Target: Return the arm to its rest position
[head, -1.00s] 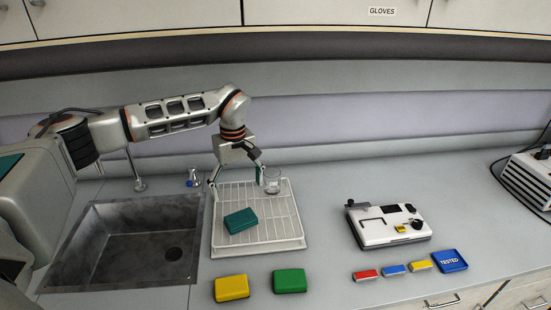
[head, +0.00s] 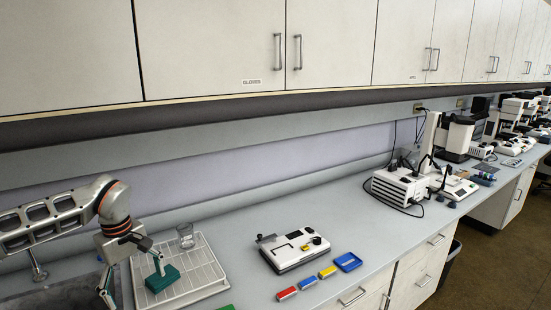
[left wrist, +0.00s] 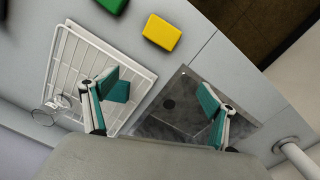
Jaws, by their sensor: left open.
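My left gripper (head: 132,278) is open and empty, low at the left of the head view. Its right fingertip overlaps a teal block (head: 163,281) in the picture; I cannot tell whether they touch. The block lies on a white wire drying rack (head: 212,279). In the left wrist view the gripper (left wrist: 157,95) has its fingers wide apart. The block (left wrist: 122,91) shows partly behind one finger, and the sink (left wrist: 170,112) shows between the fingers. My right gripper is in neither current view.
A glass beaker (head: 185,237) stands on the rack. A yellow block (left wrist: 161,33) shows in the wrist view. Cabinets (head: 215,50) hang above.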

